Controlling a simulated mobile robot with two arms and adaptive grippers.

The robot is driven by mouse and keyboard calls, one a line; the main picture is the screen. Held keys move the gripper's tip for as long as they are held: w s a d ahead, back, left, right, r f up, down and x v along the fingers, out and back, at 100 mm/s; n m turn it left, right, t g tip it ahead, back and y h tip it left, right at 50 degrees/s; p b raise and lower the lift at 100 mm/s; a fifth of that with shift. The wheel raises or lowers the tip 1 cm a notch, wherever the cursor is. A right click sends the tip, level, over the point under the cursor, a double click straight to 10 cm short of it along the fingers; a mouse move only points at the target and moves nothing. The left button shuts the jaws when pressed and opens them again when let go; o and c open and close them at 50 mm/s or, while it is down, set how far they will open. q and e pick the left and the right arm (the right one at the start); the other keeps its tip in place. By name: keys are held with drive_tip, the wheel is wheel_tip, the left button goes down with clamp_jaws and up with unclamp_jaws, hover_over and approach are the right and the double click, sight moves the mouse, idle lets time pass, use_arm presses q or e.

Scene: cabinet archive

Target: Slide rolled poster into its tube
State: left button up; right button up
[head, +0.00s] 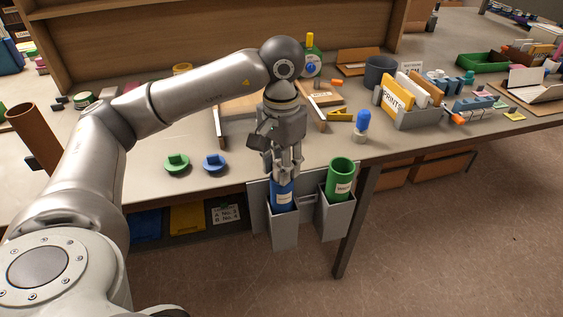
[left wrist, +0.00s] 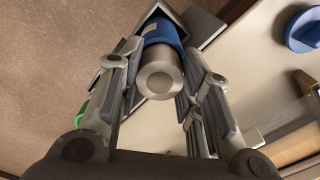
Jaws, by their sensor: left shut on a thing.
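My left gripper (head: 287,172) points down over the blue tube (head: 284,195), which stands in a grey holder at the table's front edge. In the left wrist view the fingers are shut on a grey rolled poster (left wrist: 160,80), seen end-on. The blue tube (left wrist: 162,32) shows around the poster's far end, so the poster appears partly inside it; how deep is hidden. A green tube (head: 341,180) stands in the holder to the right. A green cap (head: 177,164) and a blue cap (head: 215,163) lie on the table. My right gripper is out of view.
A brown tube (head: 34,138) leans at the left. A small blue-topped bottle (head: 361,126) stands behind the green tube. A grey file box (head: 412,117) and other desk items fill the right side. The floor in front of the holders is clear.

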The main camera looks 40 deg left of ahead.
use_arm(q)
drive_tip(key=shift+f, duration=0.5)
drive_tip(key=o, duration=1.2)
drive_tip(key=shift+r, duration=0.15)
drive_tip(key=shift+r+p, duration=1.9)
drive_tip(key=shift+r, duration=1.55)
drive_tip(key=shift+r, duration=6)
